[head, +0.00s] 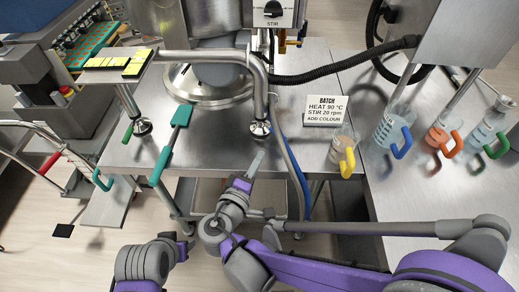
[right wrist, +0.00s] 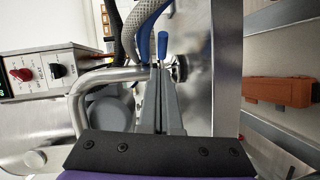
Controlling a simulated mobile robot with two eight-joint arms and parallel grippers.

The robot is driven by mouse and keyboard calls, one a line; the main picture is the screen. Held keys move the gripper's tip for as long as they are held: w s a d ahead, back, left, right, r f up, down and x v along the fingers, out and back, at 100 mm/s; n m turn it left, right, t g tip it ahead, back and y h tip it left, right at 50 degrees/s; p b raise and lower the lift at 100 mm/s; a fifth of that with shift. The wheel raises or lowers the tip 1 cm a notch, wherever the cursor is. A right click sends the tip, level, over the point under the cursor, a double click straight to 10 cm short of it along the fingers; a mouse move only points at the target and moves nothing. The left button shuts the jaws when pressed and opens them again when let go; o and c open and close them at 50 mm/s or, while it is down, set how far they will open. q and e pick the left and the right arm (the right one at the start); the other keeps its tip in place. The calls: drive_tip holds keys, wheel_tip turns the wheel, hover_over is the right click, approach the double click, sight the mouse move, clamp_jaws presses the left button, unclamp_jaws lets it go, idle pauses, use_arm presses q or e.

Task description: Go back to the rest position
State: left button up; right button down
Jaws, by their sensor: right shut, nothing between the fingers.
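My right gripper (head: 257,162) is in the head view, low in front of the steel table's front edge. Its fingers are shut and hold nothing. In the right wrist view, the closed fingers (right wrist: 161,75) point up the picture, and a blue handle (right wrist: 163,45) shows near their tips; I cannot tell whether they touch. My left gripper (head: 187,245) shows only in part at the lower left of the head view, over the floor. Its finger opening cannot be made out.
The steel table (head: 300,135) carries a teal spatula (head: 173,140), a batch sign (head: 325,110) and a yellow-handled jug (head: 343,150). Jugs with blue (head: 392,130), orange (head: 440,135) and green (head: 488,130) handles stand at right. A bent pipe (head: 258,85) rises nearby.

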use_arm(q)
drive_tip(key=shift+w+d, duration=0.15)
use_arm(e)
drive_tip(key=s, duration=0.5)
drive_tip(key=shift+a+r, duration=0.25)
drive_tip(key=shift+r, duration=0.05)
drive_tip(key=shift+d, duration=0.1)
drive_tip(key=d+f+m+g+p, duration=0.2)
drive_tip(key=d+f+g, duration=0.15)
drive_tip(key=d, duration=0.45)
use_arm(q)
wheel_tip(320, 180, up, 7)
drive_tip(key=w+p, duration=0.1)
drive_tip(key=p, duration=0.3)
drive_tip(key=shift+w+r, duration=0.2)
drive_tip(key=shift+w, duration=0.1)
use_arm(e)
drive_tip(key=s+d+m+g+y, duration=0.6)
drive_tip(key=s+d+m+y, duration=0.1)
drive_tip(key=s+m, duration=0.2)
drive_tip(key=shift+s+r, duration=0.35)
drive_tip(key=shift+s, duration=0.3)
drive_tip(key=shift+d, duration=0.1)
